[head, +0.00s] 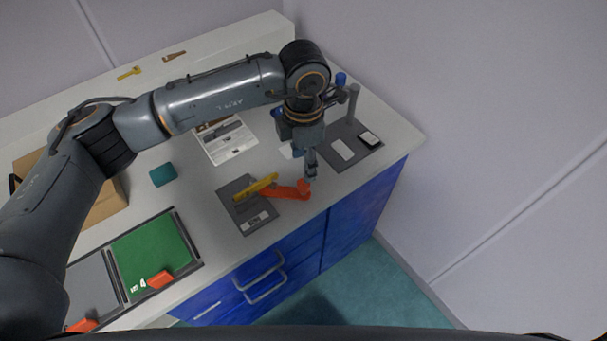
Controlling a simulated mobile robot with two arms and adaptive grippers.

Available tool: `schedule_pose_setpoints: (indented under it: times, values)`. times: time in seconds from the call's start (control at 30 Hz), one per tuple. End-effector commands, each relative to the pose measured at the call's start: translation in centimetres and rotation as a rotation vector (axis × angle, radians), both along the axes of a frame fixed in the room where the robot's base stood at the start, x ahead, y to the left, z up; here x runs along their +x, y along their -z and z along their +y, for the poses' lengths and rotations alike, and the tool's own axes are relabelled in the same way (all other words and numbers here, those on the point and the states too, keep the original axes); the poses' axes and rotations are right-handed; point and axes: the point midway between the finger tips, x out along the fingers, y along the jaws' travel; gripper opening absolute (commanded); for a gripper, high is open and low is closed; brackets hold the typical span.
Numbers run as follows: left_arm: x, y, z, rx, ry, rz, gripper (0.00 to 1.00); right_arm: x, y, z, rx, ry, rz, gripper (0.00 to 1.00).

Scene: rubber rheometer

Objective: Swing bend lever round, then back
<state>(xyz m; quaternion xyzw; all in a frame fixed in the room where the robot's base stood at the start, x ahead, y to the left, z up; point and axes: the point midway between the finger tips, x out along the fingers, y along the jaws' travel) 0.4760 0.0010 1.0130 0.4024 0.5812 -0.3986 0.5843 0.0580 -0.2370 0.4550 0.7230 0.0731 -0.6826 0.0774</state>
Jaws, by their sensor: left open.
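The bend lever (283,192) is an orange-red arm on a small dark bench fixture (247,222). It points right, and its raised end stands near the counter's front edge. A yellow bar (257,187) sits on the same fixture at the lever's left end. My left gripper (310,174) points down at the lever's raised right end. It is open, and its fingers are just above or beside that end; I cannot tell whether they touch it. My right gripper is not in view.
A green mat (150,254) with an orange block (160,280) lies at left. A cardboard box (106,205) and a teal block (162,174) stand behind it. A dark plate with a post (352,103) is at the right. The blue cabinet (345,231) drops below the counter edge.

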Motion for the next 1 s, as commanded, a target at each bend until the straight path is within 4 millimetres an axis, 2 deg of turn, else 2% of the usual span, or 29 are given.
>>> schedule_pose_setpoints:
  times: [0.07, 0.13, 0.33, 0.43, 0.57, 0.83, 1.0]
  values:
    - [-0.1, 1.6, 0.0, 0.001, -0.003, 0.006, 0.52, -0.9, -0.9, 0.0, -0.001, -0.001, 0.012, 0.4]
    - [-0.1, 3.1, 0.1, 0.001, -0.002, 0.005, 0.52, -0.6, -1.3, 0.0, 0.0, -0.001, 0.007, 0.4]
    - [0.0, 6.5, 0.0, 0.0, -0.002, 0.003, 0.52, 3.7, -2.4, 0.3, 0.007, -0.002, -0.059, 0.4]
    - [0.0, 7.5, 0.0, -0.001, -0.001, 0.002, 0.52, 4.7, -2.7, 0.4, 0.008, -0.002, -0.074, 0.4]
    - [0.0, 8.2, 0.0, -0.001, -0.001, 0.001, 0.52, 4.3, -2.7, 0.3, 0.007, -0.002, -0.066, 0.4]
    - [0.1, 8.3, 0.0, -0.002, 0.0, 0.0, 0.52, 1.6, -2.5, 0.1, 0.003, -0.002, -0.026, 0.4]
    - [0.1, 8.3, 0.0, -0.002, 0.0, 0.0, 0.17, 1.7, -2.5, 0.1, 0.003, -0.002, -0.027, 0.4]
